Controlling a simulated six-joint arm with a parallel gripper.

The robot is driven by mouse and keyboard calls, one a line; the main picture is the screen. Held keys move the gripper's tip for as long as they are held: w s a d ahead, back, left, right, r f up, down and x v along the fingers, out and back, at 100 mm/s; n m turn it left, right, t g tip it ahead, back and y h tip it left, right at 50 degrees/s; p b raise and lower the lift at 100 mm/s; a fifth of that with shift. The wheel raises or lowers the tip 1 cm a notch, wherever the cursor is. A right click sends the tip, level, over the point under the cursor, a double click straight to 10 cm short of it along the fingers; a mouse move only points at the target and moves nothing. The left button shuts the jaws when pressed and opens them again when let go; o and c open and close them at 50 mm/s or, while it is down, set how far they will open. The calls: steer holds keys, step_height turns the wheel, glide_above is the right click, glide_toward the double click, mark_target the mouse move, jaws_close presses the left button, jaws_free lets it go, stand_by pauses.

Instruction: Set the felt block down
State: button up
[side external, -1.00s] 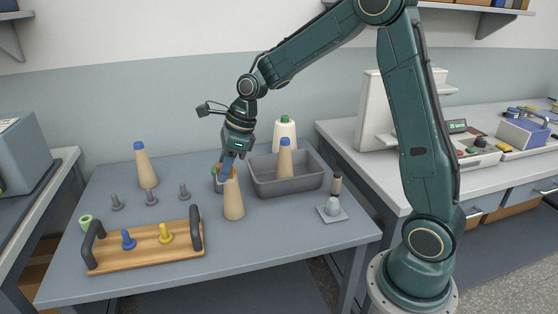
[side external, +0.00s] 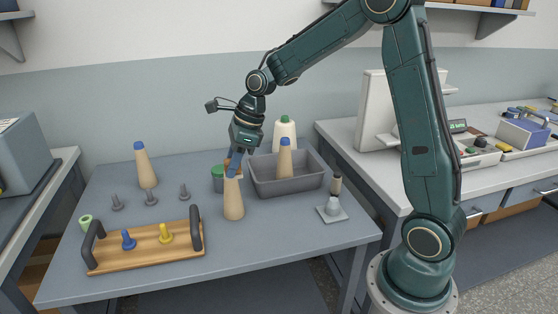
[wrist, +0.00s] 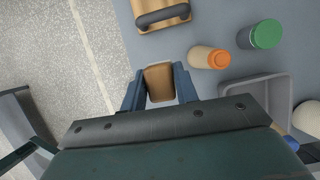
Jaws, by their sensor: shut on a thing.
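In the wrist view, my gripper (wrist: 160,88) is shut on the felt block (wrist: 158,82), a tan-brown piece held between the two blue fingers. In the side view, my gripper (side external: 237,163) hangs above the table, its fingers overlapping the top of an orange-topped cone bobbin (side external: 233,201). There the block is hard to tell apart from the cone and fingers. In the wrist view, the same cone (wrist: 208,58) lies to the right of the block, apart from it. I cannot tell the block's exact height above the table.
A green-lidded jar (side external: 217,181) stands behind the cone. A grey bin (side external: 262,190) holding a blue-topped cone is to the right. A wooden tray (side external: 113,262) with dark handles is front left; several grey pegs (side external: 151,199) stand behind it. The table's front middle is clear.

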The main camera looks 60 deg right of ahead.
steer(key=s+d, duration=0.9)
steer(key=d, duration=0.2)
steer(key=shift+s+a+f, duration=0.1)
steer(key=shift+f, duration=4.85)
steer(key=shift+a+f, duration=0.1)
steer(key=shift+f, duration=4.8)
steer(key=shift+f, duration=0.15)
steer(key=o, duration=1)
steer(key=shift+c, duration=0.2)
steer(key=shift+r, duration=0.2)
steer(key=v, duration=1.2)
steer(key=shift+n, duration=0.3)
